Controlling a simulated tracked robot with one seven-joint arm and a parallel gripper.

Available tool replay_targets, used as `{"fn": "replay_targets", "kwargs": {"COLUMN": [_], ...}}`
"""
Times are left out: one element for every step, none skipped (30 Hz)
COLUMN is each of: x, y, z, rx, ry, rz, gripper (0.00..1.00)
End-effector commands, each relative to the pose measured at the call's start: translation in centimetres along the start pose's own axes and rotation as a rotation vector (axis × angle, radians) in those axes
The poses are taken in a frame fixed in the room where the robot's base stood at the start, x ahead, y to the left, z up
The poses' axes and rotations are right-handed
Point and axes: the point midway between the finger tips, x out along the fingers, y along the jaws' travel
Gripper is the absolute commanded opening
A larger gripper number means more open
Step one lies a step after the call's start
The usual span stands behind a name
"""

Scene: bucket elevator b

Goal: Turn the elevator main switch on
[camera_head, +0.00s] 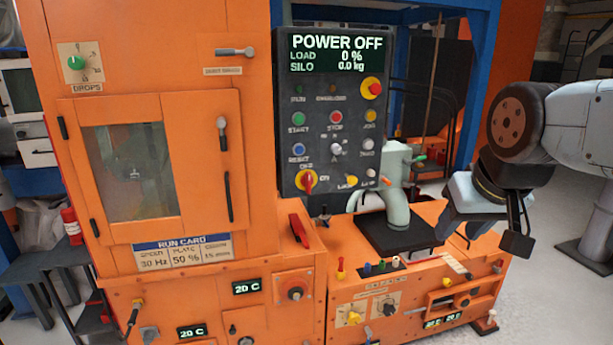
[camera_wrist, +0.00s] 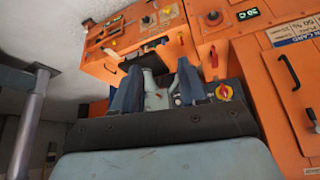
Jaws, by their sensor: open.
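The main switch (camera_head: 307,182) is a red rotary handle on a yellow plate at the lower left of the dark control panel (camera_head: 318,110). OFF and ON labels are beside it, and its handle looks roughly upright. The panel display (camera_head: 337,53) reads POWER OFF, LOAD 0 %, SILO 0.0 kg. My gripper (camera_head: 482,232) is open and empty, well to the right of the panel and apart from it. In the wrist view, my gripper's two fingers (camera_wrist: 158,88) are spread, and the red and yellow switch (camera_wrist: 224,92) shows to their right, in a roughly upside-down view.
A red and yellow knob (camera_head: 371,88), several coloured buttons and small switches share the panel. A pale pipe fixture (camera_head: 396,205) stands between the panel and my gripper. A red lever (camera_head: 299,230) juts up below the panel. The orange cabinet (camera_head: 190,30) stands left.

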Motion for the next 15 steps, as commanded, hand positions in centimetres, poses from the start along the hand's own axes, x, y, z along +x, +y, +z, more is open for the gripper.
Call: {"fn": "replay_targets", "kwargs": {"x": [0.0,0.0,0.0,0.0,0.0,0.0,0.0,0.0,0.1,0.3,0.5,0.9,1.3,1.7,2.4], "y": [0.0,0.0,0.0,0.0,0.0,0.0,0.0,0.0,-0.1,-0.1,-0.2,-0.3,-0.4,-0.6,-0.9], "z": [0.0,0.0,0.0,0.0,0.0,0.0,0.0,-0.1,-0.2,-0.5,-0.8,-1.4,-1.9,-2.6,-3.6], "rx": [0.000,0.000,0.000,0.000,0.000,0.000,0.000,0.000,-0.001,-0.003,-0.004,-0.006,-0.006,-0.008,-0.012], "ry": [0.000,0.000,0.000,0.000,0.000,0.000,0.000,0.001,0.004,0.008,0.015,0.025,0.036,0.051,0.071], "rz": [0.000,0.000,0.000,0.000,0.000,0.000,0.000,-0.001,-0.003,-0.005,-0.008,-0.014,-0.018,-0.025,-0.035], "gripper": [0.43,0.43,0.43,0.43,0.43,0.43,0.43,0.43,0.43,0.43,0.43,0.43,0.43,0.43,0.43]}}
